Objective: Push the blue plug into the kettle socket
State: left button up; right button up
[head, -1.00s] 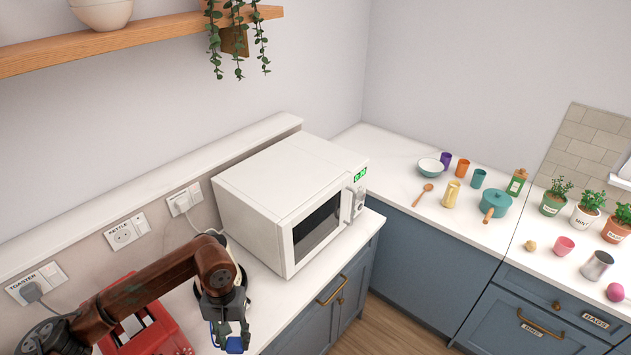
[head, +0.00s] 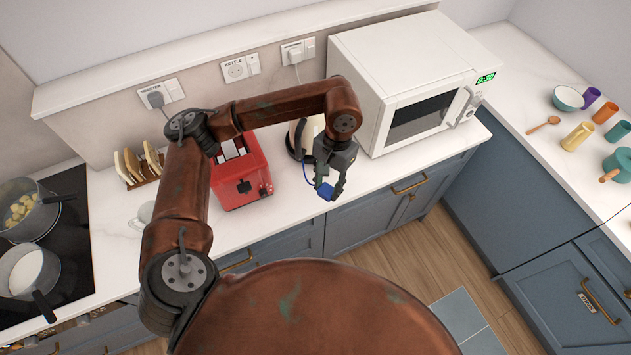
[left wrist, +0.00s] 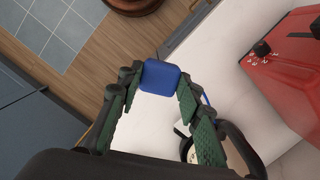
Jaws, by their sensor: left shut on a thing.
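My left gripper (head: 328,190) is shut on the blue plug (head: 325,191), above the front part of the worktop. In the left wrist view the plug (left wrist: 160,77) sits between the two green fingertips, with a bit of blue cord beside the right finger. The kettle socket (head: 236,70) is on the back wall under the label KETTLE, between two other sockets, and its round face shows empty. The plug is well apart from it, lower and to the right. The kettle (head: 303,137) stands behind my left gripper, partly hidden by my arm. My right gripper is not in view.
A red toaster (head: 241,178) stands left of the kettle and a white microwave (head: 400,75) right of it. The toaster socket (head: 155,96) holds a grey plug. A toast rack (head: 138,163) and a hob with pans (head: 30,272) are further left.

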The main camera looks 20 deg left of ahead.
pick_arm(q)
jog(key=w+d+r+m, duration=0.3)
jog(key=d+r+m, duration=0.2)
jog(key=d, duration=0.5)
notch_tip(320, 180, up, 3)
jog(key=shift+f+m+y, duration=0.1)
jog(key=shift+m+y, duration=0.2)
jog(key=shift+y, duration=0.1)
jog(key=s+a+r+n, duration=0.2)
jog(key=a+r+n, duration=0.1)
jog(key=a+r, duration=0.1)
jog(key=shift+a+r, duration=0.2)
jog(key=shift+r, duration=0.6)
jog(key=shift+s, duration=0.1)
jog(key=w+d+n+h, duration=0.1)
jog(key=w+d+n, duration=0.4)
jog(key=w+d, duration=0.4)
jog(key=shift+d, duration=1.05)
